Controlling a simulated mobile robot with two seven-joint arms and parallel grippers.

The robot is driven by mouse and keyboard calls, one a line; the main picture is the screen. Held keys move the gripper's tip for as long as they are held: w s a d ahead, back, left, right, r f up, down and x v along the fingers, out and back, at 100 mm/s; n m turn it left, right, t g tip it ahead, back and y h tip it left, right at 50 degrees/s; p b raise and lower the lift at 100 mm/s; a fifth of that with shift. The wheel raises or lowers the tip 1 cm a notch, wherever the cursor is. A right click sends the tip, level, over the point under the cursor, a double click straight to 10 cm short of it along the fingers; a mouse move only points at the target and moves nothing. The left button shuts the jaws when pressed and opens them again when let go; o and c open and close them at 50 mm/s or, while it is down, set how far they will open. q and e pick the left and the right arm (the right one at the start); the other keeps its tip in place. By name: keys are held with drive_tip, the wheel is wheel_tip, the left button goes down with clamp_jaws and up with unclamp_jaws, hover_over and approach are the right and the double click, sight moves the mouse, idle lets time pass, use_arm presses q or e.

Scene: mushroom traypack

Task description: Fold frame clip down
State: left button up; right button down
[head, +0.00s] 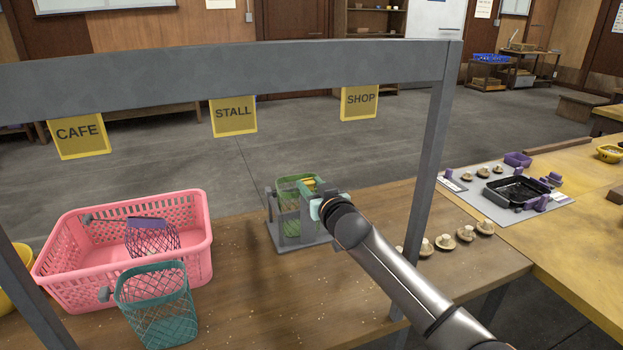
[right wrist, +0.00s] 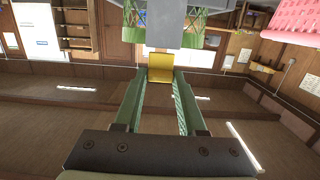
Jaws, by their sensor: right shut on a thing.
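A grey frame (head: 274,215) on a flat base stands on the wooden table and holds a green mesh basket (head: 292,181). A small yellow clip (head: 308,182) shows at the top right of the basket, beside my gripper. My right gripper (head: 315,204) reaches in from the right and is at the frame's upper right side. In the right wrist view its two green fingers (right wrist: 160,85) are shut on the yellow clip (right wrist: 160,68) at their tips. The arm and gripper hide part of the frame's right side. My left gripper is not in view.
A pink basket (head: 62,272) and a teal mesh basket (head: 155,312) stand at the left. A grey overhead bar (head: 230,63) bears CAFE, STALL and SHOP signs; its right post (head: 432,160) is close to my arm. Several mushrooms (head: 464,233) lie at the right.

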drive_tip(key=shift+w+a+r+g+p, duration=0.15)
drive_tip(key=shift+r+g+p, duration=0.35)
drive_tip(key=shift+p, duration=1.55)
drive_tip(key=g+p, duration=0.1)
drive_tip(key=p, duration=0.1)
drive_tip(key=g+h+p, duration=0.1)
drive_tip(key=p, duration=0.2)
drive_tip(key=shift+w+a+f+g, duration=0.1)
drive_tip(key=shift+w+g, duration=0.2)
drive_tip(key=shift+w, duration=0.1)
drive_tip(key=shift+f+g, duration=0.1)
drive_tip(key=shift+g, duration=0.2)
drive_tip(key=shift+w+g+h+b, duration=0.3)
drive_tip(key=shift+g+b, duration=0.2)
drive_tip(key=shift+b, duration=0.45)
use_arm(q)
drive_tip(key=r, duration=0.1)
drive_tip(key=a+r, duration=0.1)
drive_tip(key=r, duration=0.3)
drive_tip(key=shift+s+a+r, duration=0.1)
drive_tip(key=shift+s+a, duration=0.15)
use_arm(e)
drive_tip(key=shift+a+g, duration=0.1)
drive_tip(key=shift+g, duration=0.2)
